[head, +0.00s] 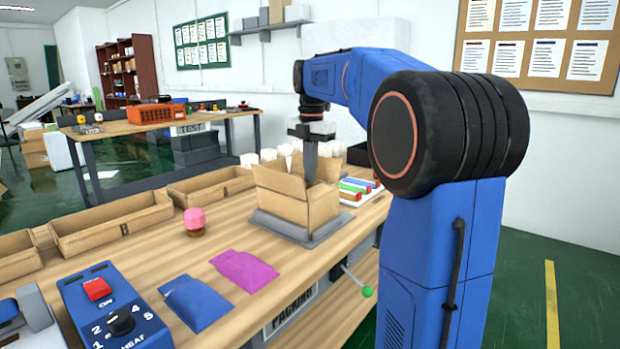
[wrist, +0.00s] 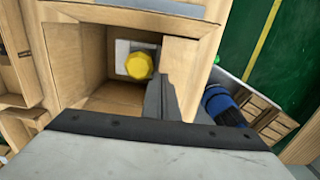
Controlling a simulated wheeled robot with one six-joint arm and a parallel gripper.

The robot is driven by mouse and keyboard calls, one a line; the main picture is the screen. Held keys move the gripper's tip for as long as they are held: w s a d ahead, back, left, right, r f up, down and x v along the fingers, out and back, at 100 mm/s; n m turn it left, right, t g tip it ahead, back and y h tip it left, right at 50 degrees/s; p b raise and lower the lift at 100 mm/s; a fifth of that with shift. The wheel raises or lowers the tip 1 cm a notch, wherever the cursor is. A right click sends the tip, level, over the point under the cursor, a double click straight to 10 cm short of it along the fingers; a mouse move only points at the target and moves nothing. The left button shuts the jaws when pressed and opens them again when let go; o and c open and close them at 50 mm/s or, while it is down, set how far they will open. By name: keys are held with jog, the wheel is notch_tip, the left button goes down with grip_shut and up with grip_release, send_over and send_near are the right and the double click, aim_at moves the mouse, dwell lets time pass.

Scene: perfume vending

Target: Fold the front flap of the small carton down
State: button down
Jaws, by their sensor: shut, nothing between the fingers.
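The small carton (head: 322,208) stands on a grey tray on the wooden bench with flaps raised. One flap (head: 281,181) stands up at its left side and another (head: 327,168) rises at the back right. In the wrist view I look down into the carton (wrist: 92,66); a bottle with a yellow cap (wrist: 139,65) on a white base is inside. A flap (wrist: 182,72) lies beside the fingers there. My gripper (head: 310,172) points down at the carton's opening, shut and empty. Its fingertips (wrist: 163,82) are close to that flap; contact is unclear.
The grey tray (head: 276,228) surrounds the carton's base. Open cardboard bins (head: 112,222) lie to the left, with a pink-topped object (head: 194,220) nearby. Pink (head: 244,269) and blue (head: 196,301) packets lie in front. Coloured items on a white tray (head: 352,194) are close on the right.

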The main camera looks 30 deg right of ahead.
aim_at(316, 191)
jog(key=shift+f, duration=0.8)
jog(key=shift+f+g, duration=0.3)
jog(key=shift+f, duration=0.4)
jog(key=shift+r, duration=0.2)
